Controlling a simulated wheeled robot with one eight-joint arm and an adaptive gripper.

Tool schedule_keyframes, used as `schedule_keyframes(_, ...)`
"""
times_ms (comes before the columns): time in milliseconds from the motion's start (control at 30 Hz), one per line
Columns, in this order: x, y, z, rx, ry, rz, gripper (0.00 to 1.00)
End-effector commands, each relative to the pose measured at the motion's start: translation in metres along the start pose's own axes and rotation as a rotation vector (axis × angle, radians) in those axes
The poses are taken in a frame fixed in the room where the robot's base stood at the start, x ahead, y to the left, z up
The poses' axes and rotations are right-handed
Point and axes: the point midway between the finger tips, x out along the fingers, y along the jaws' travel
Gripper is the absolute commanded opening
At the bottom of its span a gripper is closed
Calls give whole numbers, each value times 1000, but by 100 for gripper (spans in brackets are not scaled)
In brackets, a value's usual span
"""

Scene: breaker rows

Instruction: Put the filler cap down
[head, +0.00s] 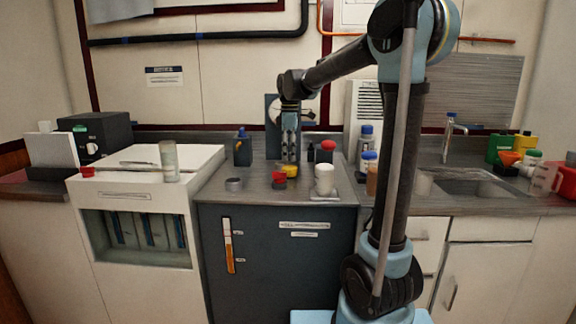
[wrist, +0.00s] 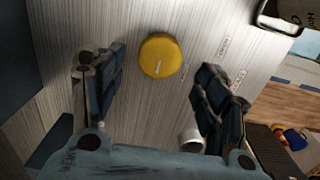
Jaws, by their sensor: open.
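The filler cap appears to be the round yellow cap (wrist: 161,56), lying flat on the grey counter in the wrist view with a pale mark on its top. In the head view the yellow cap (head: 290,170) is at the middle of the counter, just below the fingers. My gripper (head: 291,159) points down over it. In the wrist view my gripper (wrist: 158,84) is open, with one finger to each side of the cap and gaps between them. Nothing is held.
A red-and-dark item (head: 279,179) sits close to the cap's front left. A white mug (head: 324,178) stands to its right, and a small metal cup (head: 234,184) to the left. A red-topped bottle (head: 327,152) and a dark blue bottle (head: 242,150) stand behind.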

Motion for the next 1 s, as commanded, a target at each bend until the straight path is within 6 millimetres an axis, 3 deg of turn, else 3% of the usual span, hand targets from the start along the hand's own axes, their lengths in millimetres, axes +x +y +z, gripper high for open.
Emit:
schedule_keyframes(200,-38,0,0,0,0,0,68)
schedule_keyframes(400,-57,0,0,0,0,0,68)
schedule_keyframes(1000,-62,0,0,0,0,0,68)
